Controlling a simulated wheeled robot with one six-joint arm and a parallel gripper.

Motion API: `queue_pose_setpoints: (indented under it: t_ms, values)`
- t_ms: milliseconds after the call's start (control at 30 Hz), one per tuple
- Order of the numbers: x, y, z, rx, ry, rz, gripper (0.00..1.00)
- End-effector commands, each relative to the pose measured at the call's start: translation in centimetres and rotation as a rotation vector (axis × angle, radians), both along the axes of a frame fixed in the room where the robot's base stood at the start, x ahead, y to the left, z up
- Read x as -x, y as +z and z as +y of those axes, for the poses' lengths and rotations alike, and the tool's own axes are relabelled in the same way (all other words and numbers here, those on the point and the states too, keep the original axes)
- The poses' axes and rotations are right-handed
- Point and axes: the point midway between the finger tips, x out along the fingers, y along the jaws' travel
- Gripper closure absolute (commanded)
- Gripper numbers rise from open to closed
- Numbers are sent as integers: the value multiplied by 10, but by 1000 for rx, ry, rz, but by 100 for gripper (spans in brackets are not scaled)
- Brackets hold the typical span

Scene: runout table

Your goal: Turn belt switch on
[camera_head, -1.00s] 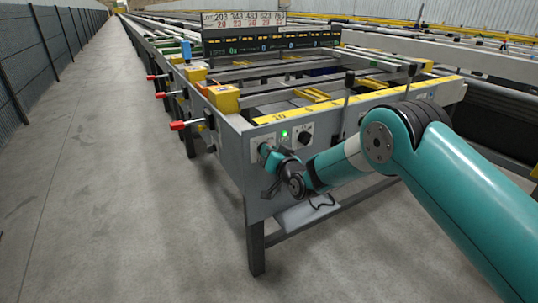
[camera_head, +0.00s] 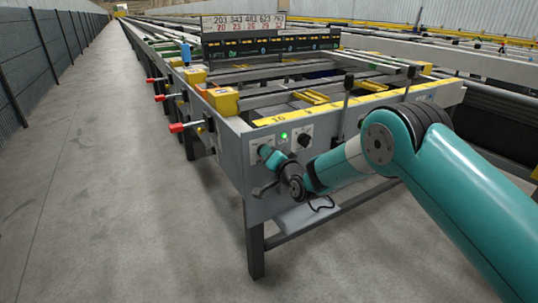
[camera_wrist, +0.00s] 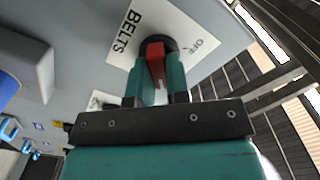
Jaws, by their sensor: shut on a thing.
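The belt switch (camera_wrist: 156,58) shows in the wrist view as a black round base with a red handle. It sits on a white label plate (camera_wrist: 128,34) reading BELTS, with OFF printed at its right edge. My gripper (camera_wrist: 155,76) has its two teal fingers on either side of the red handle and is shut on it. In the head view my gripper (camera_head: 266,154) reaches the grey front panel (camera_head: 259,208) of the table, and it hides the switch there. A lit green lamp (camera_head: 284,136) is just right of it.
A black knob (camera_head: 304,141) is on the panel right of the lamp. A grey box-like part (camera_wrist: 28,66) stands out at the left in the wrist view. Red-ended levers (camera_head: 176,128) stick out along the table's left side. The floor aisle (camera_head: 110,190) is clear.

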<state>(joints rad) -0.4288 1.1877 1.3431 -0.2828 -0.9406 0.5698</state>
Motion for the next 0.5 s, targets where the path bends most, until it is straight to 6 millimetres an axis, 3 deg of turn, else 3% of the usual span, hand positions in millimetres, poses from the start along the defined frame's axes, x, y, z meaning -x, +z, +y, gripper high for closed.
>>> queue_pose_setpoints:
  t_ms: [133, 167, 267, 500]
  values:
    - [0, 0, 0, -2, 0, 2, 100]
    - [0, 0, 0, -2, 1, 2, 80]
    - [0, 0, 0, -2, 0, 1, 58]
    - [0, 0, 0, -1, 0, 1, 58]
